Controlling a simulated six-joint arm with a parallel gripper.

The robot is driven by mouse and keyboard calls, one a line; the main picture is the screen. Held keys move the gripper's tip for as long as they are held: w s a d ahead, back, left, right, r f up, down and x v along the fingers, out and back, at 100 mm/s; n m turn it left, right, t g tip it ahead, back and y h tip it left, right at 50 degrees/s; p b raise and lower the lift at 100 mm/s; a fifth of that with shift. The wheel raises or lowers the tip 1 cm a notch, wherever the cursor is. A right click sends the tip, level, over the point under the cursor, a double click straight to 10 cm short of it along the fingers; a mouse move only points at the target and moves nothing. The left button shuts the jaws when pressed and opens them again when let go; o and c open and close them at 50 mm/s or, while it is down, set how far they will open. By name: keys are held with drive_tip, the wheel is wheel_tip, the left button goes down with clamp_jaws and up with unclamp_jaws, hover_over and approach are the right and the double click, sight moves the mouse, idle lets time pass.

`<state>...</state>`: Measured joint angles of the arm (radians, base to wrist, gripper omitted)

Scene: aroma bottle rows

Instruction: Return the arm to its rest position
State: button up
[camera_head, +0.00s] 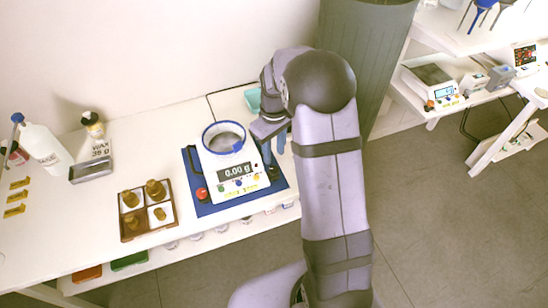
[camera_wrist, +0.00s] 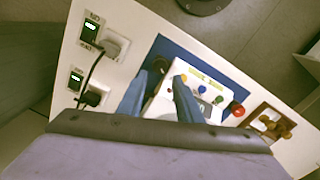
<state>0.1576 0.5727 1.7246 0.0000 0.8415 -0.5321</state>
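My gripper (camera_head: 275,153) points down just right of the white scale (camera_head: 226,166), over the right part of its blue mat (camera_head: 214,207). In the wrist view my gripper (camera_wrist: 160,77) shows two blue fingers standing apart with nothing held between them. The scale reads 0.00 g and carries a round, blue-rimmed pan. Its front with coloured knobs shows in the wrist view (camera_wrist: 203,88). My arm bends over the right end of the table and hides part of it.
A white bottle (camera_head: 44,146), a dark-capped bottle (camera_head: 93,124) and a wax container (camera_head: 91,168) stand farther left. A teal container (camera_head: 253,98) sits behind my gripper. A grey-green column (camera_head: 367,50) stands behind my arm.

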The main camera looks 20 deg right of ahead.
drive_tip(key=shift+r, duration=0.15)
idle(0.4)
drive_tip(key=shift+w+m, duration=0.2)
drive_tip(key=shift+m, duration=0.5)
drive_tip(key=shift+s+f+m, duration=0.25)
drive_tip(key=shift+f+m, duration=0.05)
drive_tip(key=shift+m, duration=0.2)
drive_tip(key=s+a+m+g, duration=0.1)
drive_tip(key=s+a, duration=0.2)
drive_tip(key=s, duration=0.8)
drive_tip(key=s+a+m+g, duration=0.1)
drive_tip(key=s+a+m, duration=0.1)
drive_tip(key=s, duration=1)
drive_tip(key=shift+w+a+r+n+t, duration=0.25)
drive_tip(key=shift+a+r+t, duration=0.1)
drive_tip(key=shift+r, duration=0.35)
drive_tip(key=shift+w+a+r+n+t, duration=0.15)
drive_tip(key=shift+w+a+r+t, duration=0.15)
drive_tip(key=shift+r, duration=0.45)
drive_tip(key=shift+w+a+r+n+t, duration=0.25)
drive_tip(key=shift+a+r+t, duration=0.1)
drive_tip(key=shift+r, duration=0.35)
